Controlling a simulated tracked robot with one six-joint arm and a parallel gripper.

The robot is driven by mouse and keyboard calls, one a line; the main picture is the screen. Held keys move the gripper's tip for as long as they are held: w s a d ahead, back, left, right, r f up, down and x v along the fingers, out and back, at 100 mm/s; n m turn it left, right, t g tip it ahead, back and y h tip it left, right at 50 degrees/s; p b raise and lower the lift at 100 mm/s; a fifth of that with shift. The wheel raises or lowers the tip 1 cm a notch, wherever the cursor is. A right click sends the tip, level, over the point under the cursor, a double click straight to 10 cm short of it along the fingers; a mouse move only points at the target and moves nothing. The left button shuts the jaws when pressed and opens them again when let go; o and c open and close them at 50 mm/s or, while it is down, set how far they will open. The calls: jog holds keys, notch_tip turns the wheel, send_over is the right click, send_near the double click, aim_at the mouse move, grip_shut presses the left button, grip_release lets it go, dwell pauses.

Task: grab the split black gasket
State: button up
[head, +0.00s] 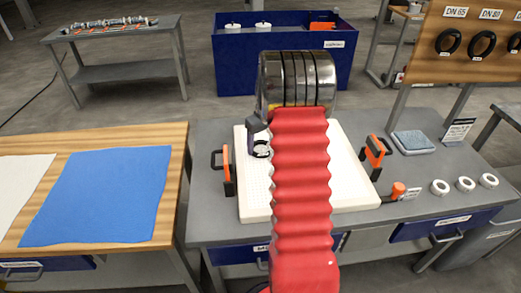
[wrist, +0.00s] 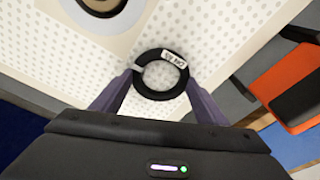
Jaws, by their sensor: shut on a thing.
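The black gasket (wrist: 160,96) is a ring with a small white printed label at its upper right, too small to read. A light grey patch on its left side may be the split; I cannot tell. My gripper (wrist: 160,78) is shut on the ring, with a purple finger at its left and right edges. In the head view the gasket (head: 262,157) shows beside my gripper (head: 254,143), over the white perforated plate (head: 350,192). I cannot tell whether the ring touches the plate.
Orange-and-black handles (head: 375,151) (head: 228,170) flank the plate. White rings (head: 440,187), a blue-grey pad (head: 412,142) and an orange-topped tool (head: 398,189) lie to the right. Black rings (head: 448,42) hang on a wooden board. A blue cloth (head: 100,195) covers part of the left table.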

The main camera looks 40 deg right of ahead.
notch_tip(320, 180, up, 10)
dwell(0.8)
dwell(0.5)
